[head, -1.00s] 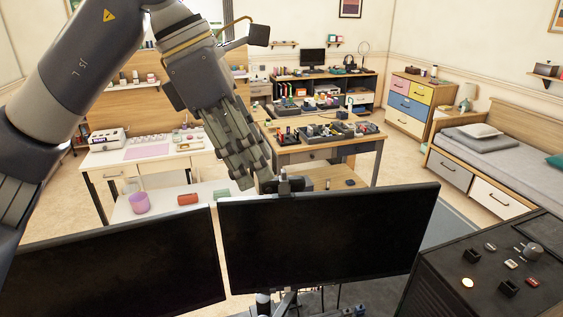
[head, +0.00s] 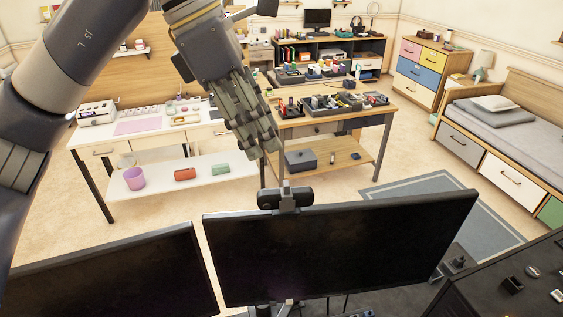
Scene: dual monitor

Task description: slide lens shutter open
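A small dark webcam (head: 285,198) sits on the top edge of the right-hand monitor (head: 330,245), with its front towards me. Its lens shutter is too small and dark to make out. My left gripper (head: 264,152) comes down from the upper left and points down towards the webcam. Its fingertips look close together, with no gap and nothing between them. They appear just above and left of the webcam in the picture, with a small space between. My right gripper is out of view.
A second dark monitor (head: 115,275) stands at the left. A black control panel (head: 525,280) with buttons is at the lower right. Beyond are a white table (head: 150,177) with a pink cup, a wooden workbench (head: 345,122) and a bed. Open floor lies between.

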